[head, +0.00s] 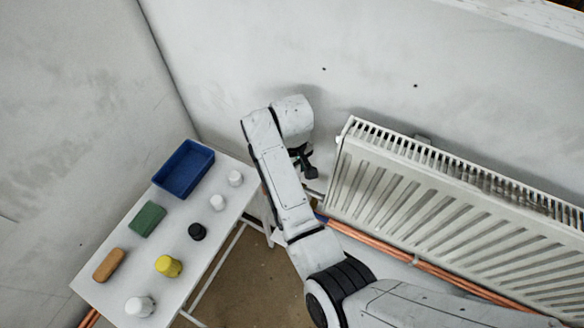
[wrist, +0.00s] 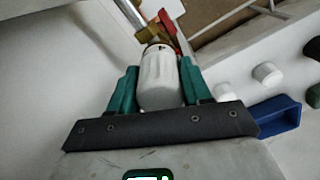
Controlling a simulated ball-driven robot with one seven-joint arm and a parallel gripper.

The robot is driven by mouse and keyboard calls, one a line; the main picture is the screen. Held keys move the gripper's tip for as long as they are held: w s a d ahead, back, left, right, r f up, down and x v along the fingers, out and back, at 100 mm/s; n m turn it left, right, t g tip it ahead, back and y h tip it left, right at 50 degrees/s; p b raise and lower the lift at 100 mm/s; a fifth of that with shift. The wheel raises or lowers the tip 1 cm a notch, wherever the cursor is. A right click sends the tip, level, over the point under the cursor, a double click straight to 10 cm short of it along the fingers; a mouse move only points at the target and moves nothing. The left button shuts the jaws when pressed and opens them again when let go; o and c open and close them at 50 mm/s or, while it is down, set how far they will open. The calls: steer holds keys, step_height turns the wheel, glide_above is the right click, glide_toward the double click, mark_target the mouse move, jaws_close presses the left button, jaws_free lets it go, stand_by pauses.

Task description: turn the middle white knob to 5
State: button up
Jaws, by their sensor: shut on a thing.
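A white ribbed knob (wrist: 159,82) sits between the green fingers of my gripper (wrist: 160,70) in the wrist view, and the gripper is shut on it. The knob is in line with a brass fitting (wrist: 150,33) beside a red part (wrist: 167,22). No numbers on the knob can be read. In the head view my gripper (head: 306,165) is at the left end of the white radiator (head: 440,210), and my arm hides the held knob there. I cannot tell from these views whether this is the middle knob.
A white table (head: 118,222) on the left holds a blue tray (head: 183,169), green (head: 147,218) and orange-brown (head: 108,264) blocks, a black knob (head: 197,231), a yellow knob (head: 168,266) and several white caps (head: 140,306). Copper pipes (head: 400,257) run below the radiator. The wall is close behind.

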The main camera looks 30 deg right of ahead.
steer(key=o, duration=1.1)
steer(key=shift+c, duration=0.2)
steer(key=shift+r, duration=0.15)
step_height(320, 180, up, 10)
steer(key=shift+w+f, duration=0.1)
steer(key=shift+f, duration=0.1)
steer(key=shift+r, duration=0.5)
steer(key=shift+f, duration=0.1)
